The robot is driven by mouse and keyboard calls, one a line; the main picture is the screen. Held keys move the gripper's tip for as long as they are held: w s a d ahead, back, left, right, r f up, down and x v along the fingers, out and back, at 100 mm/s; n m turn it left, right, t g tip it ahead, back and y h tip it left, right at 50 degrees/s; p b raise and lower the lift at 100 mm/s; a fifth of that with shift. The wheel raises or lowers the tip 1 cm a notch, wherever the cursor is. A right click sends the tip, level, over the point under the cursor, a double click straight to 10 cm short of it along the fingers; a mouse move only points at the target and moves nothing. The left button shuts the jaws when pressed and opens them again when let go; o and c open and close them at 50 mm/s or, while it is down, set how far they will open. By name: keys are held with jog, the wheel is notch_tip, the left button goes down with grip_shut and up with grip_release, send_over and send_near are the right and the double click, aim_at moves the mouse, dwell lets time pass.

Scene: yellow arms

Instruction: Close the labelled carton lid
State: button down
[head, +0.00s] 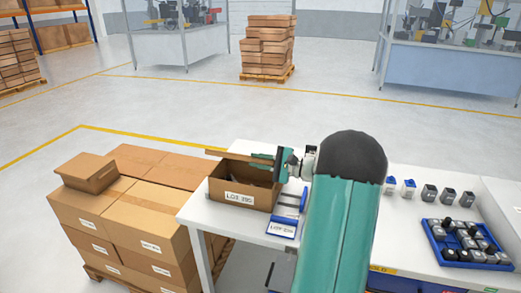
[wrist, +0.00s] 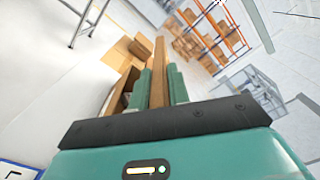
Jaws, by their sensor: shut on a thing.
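The labelled carton (head: 240,196) stands on the white table, with a white label on its near side and its top partly open. Its brown lid flap (head: 238,157) stands out over the top as a thin, near-level strip. My gripper (head: 264,160) is at the carton's upper right, shut on the flap. In the wrist view the flap (wrist: 158,75) runs edge-on between the two teal fingers of my gripper (wrist: 158,88). Part of the carton's dark inside shows below the flap. The fingertips are small in the head view, and my arm hides some of the table.
A blue-edged card (head: 283,226) and dark, blue-ended rods lie right of the carton. Stacked cartons (head: 150,215) on a pallet stand close at the left. Several small grey and blue items and a blue tray (head: 434,240) are on the right of the table.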

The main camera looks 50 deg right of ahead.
notch_tip(320, 180, down, 11)
jog(key=s+a+n, duration=0.1)
jog(key=a+n, duration=0.1)
jog(key=n, duration=0.3)
jog(key=shift+s+f, duration=0.1)
jog(key=shift+f, duration=0.1)
jog(key=c, duration=1.4)
grip_release()
jog(key=shift+c, duration=0.2)
jog(key=shift+r, duration=0.1)
jog(key=shift+n, duration=0.3)
